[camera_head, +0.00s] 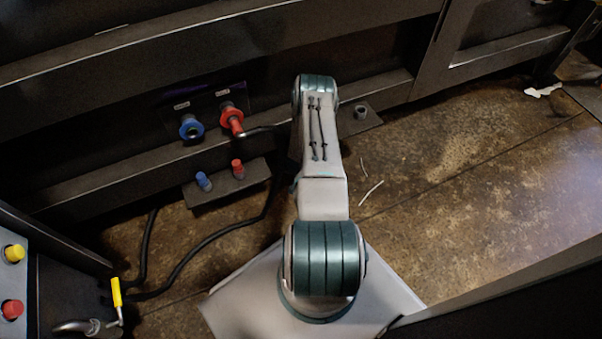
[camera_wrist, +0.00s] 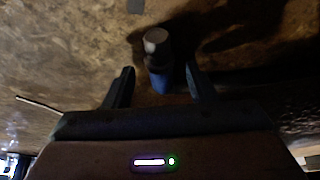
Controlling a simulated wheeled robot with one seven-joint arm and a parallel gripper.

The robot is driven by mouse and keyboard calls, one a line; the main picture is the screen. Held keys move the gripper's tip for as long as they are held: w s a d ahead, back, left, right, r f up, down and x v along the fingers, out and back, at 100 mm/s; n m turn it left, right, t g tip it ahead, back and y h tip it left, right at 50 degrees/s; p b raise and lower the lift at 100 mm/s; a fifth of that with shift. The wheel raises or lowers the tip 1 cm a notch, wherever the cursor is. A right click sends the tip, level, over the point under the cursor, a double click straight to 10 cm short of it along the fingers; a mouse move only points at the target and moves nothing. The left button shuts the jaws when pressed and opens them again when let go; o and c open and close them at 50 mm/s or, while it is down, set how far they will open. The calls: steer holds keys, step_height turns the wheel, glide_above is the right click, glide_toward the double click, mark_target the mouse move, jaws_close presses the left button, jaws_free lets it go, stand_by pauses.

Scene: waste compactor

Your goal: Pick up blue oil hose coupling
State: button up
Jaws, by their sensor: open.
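The blue oil hose coupling shows in the wrist view as a blue body (camera_wrist: 161,82) with a round grey end (camera_wrist: 156,40). My gripper (camera_wrist: 160,70) is open, with one dark finger on each side of the coupling. The coupling lies between the fingers, with its grey end beyond the fingertips. A gap shows on both sides; whether either finger touches it is too dark to tell. In the head view my arm hides the gripper and the blue coupling.
A blue port (camera_head: 191,128) and a red coupling (camera_head: 232,119) are on the wall panel. Below, a bracket (camera_head: 225,187) carries a blue cap (camera_head: 203,181) and a red cap (camera_head: 237,168). Black hoses (camera_head: 200,246) lie on the floor. A yellow-handled lever (camera_head: 116,292) stands at lower left. Right floor is mostly clear.

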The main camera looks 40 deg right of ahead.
steer(key=shift+w+d+f+b, duration=0.15)
steer(key=shift+w+d+b, duration=0.15)
steer(key=shift+w+d, duration=0.4)
steer(key=shift+d+f+b, duration=0.1)
steer(key=shift+f+b, duration=0.2)
steer(key=shift+f, duration=0.1)
jaws_close()
steer(key=shift+r, duration=0.1)
